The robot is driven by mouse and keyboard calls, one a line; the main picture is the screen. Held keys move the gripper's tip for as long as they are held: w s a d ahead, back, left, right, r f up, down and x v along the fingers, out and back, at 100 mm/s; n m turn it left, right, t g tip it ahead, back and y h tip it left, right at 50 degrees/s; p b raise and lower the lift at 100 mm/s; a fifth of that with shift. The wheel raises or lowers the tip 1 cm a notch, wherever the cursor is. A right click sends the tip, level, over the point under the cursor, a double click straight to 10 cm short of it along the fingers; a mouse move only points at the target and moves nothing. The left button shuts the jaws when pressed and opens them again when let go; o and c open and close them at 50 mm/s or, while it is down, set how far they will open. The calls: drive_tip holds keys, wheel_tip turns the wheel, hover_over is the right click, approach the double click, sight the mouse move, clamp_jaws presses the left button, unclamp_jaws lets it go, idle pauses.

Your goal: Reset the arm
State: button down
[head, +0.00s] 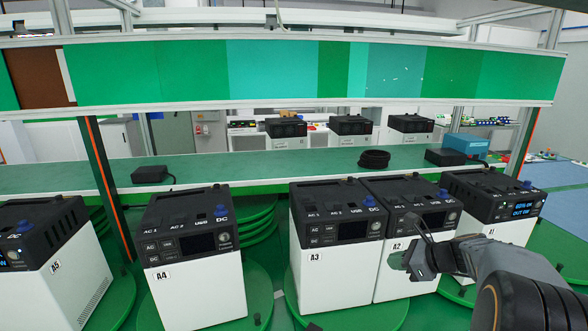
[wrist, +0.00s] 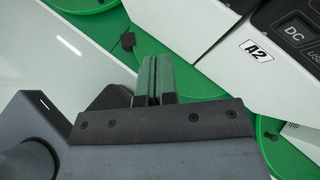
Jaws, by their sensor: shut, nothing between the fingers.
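My gripper (head: 413,263) is shut and empty. In the head view it is at the lower right, in front of the white box labelled A2 (head: 400,279), and hides part of its front. I cannot tell whether it touches the box. In the wrist view the two fingers (wrist: 156,80) lie side by side, with a green turntable (wrist: 205,55) behind them. The A2 box (wrist: 262,30) shows at the upper right there. My arm comes in from the lower right of the head view.
Boxes A5 (head: 62,281), A4 (head: 200,293), A3 (head: 335,275) and A1 (head: 497,236) stand on green turntables. A3 and A2 stand close together. Behind them is a green shelf (head: 260,165) with a black coil (head: 374,159) and small black adapters. A wider gap lies between A4 and A3.

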drive_tip(key=s+a+f+n+g+h, duration=0.2)
drive_tip(key=s+n, duration=0.4)
drive_tip(key=n, duration=0.1)
drive_tip(key=s+a+f+n+g+h, duration=0.25)
drive_tip(key=s+n, duration=0.25)
drive_tip(key=n, duration=0.3)
drive_tip(key=s+a+r+n+t+h, duration=0.1)
drive_tip(key=s+a+r+n+h, duration=0.2)
drive_tip(key=s+a+n, duration=0.4)
drive_tip(key=n, duration=0.3)
drive_tip(key=shift+s+a+r, duration=0.2)
drive_tip(key=shift+s+r, duration=0.05)
drive_tip(key=c, duration=1.8)
unclamp_jaws()
